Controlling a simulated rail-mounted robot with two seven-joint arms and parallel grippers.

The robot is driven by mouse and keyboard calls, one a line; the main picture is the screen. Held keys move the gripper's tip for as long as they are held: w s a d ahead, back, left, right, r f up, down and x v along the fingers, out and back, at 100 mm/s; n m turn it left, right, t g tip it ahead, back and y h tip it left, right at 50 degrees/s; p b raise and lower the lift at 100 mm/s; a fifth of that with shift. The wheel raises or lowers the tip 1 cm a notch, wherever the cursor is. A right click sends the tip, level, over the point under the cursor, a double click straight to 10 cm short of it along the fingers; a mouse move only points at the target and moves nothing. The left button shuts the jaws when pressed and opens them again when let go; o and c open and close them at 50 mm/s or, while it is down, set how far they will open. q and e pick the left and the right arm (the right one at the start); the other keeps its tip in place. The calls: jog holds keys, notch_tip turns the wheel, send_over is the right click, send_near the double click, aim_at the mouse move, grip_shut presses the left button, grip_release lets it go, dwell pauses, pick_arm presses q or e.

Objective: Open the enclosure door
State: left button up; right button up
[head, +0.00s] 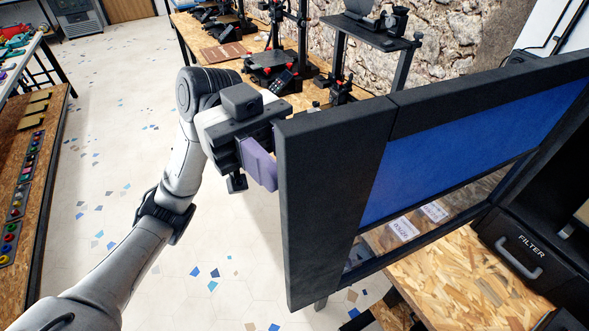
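The enclosure door (333,190) is a dark-framed panel with a window that shows blue (455,150) in its upper part. It stands upright, angled out over the table edge, and its free edge is at the left. My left gripper (246,175) is at the outer side of this edge, beside a flat purple-grey piece (260,165) that looks like the door's handle. One dark finger shows; the other is hidden, so I cannot tell whether it grips the piece. My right gripper is not in view.
A black drawer marked FILTER (520,257) sits at the right on the chipboard table (460,275). Printers (270,65) stand on a bench along the stone wall. A left bench (40,180) holds small coloured items. The tiled floor (110,130) between is clear.

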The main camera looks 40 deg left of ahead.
pick_arm(q)
jog(key=v, duration=1.1)
dwell(0.3)
